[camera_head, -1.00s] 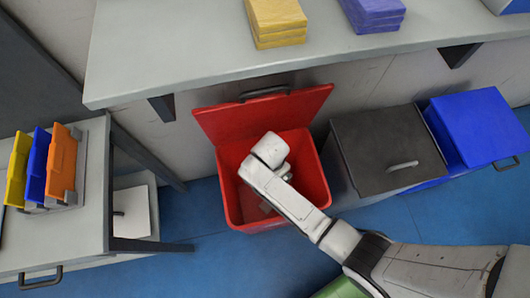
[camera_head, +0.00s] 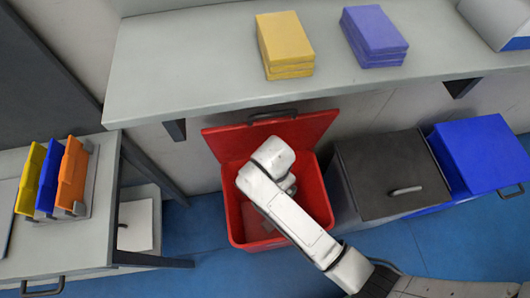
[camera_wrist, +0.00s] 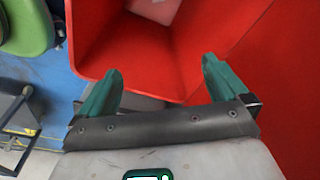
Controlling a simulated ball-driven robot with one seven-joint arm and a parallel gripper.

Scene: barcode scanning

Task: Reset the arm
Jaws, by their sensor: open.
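My arm reaches over the open red bin (camera_head: 232,211) from the lower right in the head view, and its wrist hangs above the bin's opening. The arm hides the fingers in that view. In the wrist view my gripper (camera_wrist: 158,85) shows two green fingers spread apart with nothing between them. The red bin (camera_wrist: 125,45) fills much of the wrist view beyond the fingertips. A pale flat patch lies inside the bin, and I cannot tell what it is.
A shelf (camera_head: 190,65) above the bin holds yellow boxes (camera_head: 285,40) and purple boxes (camera_head: 375,32). A black lidded bin (camera_head: 390,170) and a blue bin (camera_head: 480,150) stand at right. A side table at left holds yellow, blue and orange holders (camera_head: 72,175).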

